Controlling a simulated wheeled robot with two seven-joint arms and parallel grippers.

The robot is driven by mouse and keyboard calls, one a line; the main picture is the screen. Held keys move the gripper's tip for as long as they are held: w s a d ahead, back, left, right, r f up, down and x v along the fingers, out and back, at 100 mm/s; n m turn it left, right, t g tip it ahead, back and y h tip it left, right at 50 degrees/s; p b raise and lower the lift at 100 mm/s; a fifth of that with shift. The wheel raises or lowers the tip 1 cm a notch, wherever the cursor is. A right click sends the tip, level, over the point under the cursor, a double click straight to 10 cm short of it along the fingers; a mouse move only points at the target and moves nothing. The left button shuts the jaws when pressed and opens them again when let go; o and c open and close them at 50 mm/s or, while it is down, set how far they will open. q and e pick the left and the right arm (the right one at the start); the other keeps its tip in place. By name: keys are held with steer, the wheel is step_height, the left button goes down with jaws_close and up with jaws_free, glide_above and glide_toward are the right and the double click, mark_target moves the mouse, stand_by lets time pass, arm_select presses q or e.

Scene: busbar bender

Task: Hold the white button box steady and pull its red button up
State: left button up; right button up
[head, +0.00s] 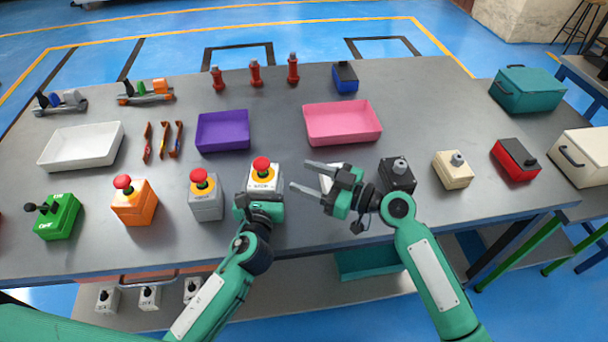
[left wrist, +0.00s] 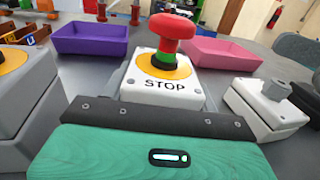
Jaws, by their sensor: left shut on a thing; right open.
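The white button box (head: 265,184) stands upright near the table's front edge. Its red button (head: 262,165) sits on a yellow disc. In the left wrist view the white box (left wrist: 162,88) reads STOP, and a green band shows on the stem under the red button (left wrist: 170,32). My left gripper (head: 261,197) is at the front of the box, shut on it; its fingertips are mostly hidden. My right gripper (head: 299,176) is open and empty, its two fingers pointing left, just right of the box and apart from the button.
A grey button box (head: 206,205) stands to the left, an orange one (head: 133,208) further left. A white switch box (head: 327,182) is partly hidden behind my right gripper. A black switch box (head: 397,176) is further right. Purple (head: 223,131) and pink (head: 342,123) trays lie behind.

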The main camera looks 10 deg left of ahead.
arm_select(q)
steer(key=o, duration=1.2)
steer(key=shift+s, duration=0.1)
